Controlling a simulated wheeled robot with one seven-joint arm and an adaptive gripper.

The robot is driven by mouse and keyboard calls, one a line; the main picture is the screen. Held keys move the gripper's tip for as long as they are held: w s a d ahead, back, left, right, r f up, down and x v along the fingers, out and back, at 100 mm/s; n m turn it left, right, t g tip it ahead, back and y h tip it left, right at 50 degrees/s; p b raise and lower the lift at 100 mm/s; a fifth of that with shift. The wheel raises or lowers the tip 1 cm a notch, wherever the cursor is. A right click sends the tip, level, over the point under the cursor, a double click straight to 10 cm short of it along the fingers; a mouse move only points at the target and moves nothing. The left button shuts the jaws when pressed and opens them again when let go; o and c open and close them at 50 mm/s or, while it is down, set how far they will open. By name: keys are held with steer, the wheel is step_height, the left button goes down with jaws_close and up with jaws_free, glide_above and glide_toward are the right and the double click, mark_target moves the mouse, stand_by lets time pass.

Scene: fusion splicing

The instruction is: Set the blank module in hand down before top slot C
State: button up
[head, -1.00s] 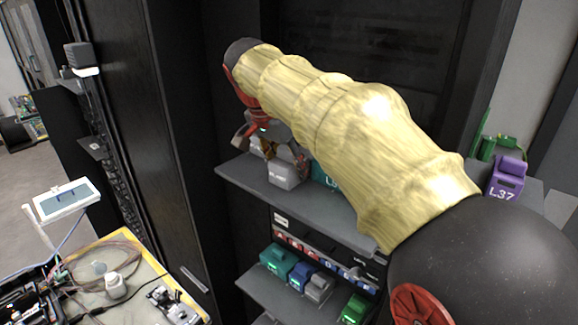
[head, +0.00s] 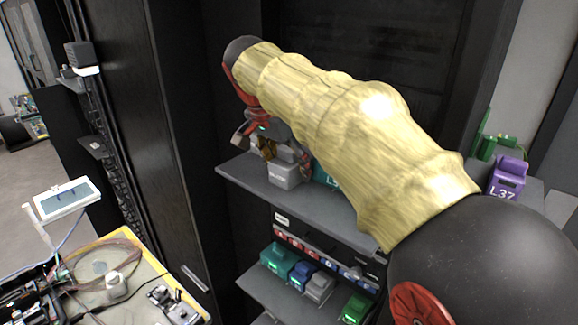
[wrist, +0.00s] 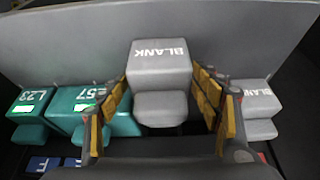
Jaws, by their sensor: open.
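A grey blank module (wrist: 160,60) stands on the upper shelf (wrist: 75,40), its label facing up and upside down in the wrist view. My gripper (wrist: 163,88) is open, with its yellow-padded fingers on either side of this module and small gaps beside it. In the head view my gripper (head: 270,142) is above the left part of the shelf, and the blank module (head: 285,174) shows under the fingers. My arm hides much of the shelf's back.
A second blank module (wrist: 260,105) stands close right of my fingers in the wrist view. Teal modules L57 (wrist: 72,110) and L23 (wrist: 30,108) stand to the left. A lower shelf (head: 265,294) holds several modules. Purple module L37 (head: 507,178) is at the far right.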

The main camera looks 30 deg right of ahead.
steer(key=v, duration=1.2)
steer(key=shift+s+f, duration=0.1)
steer(key=shift+f, duration=0.1)
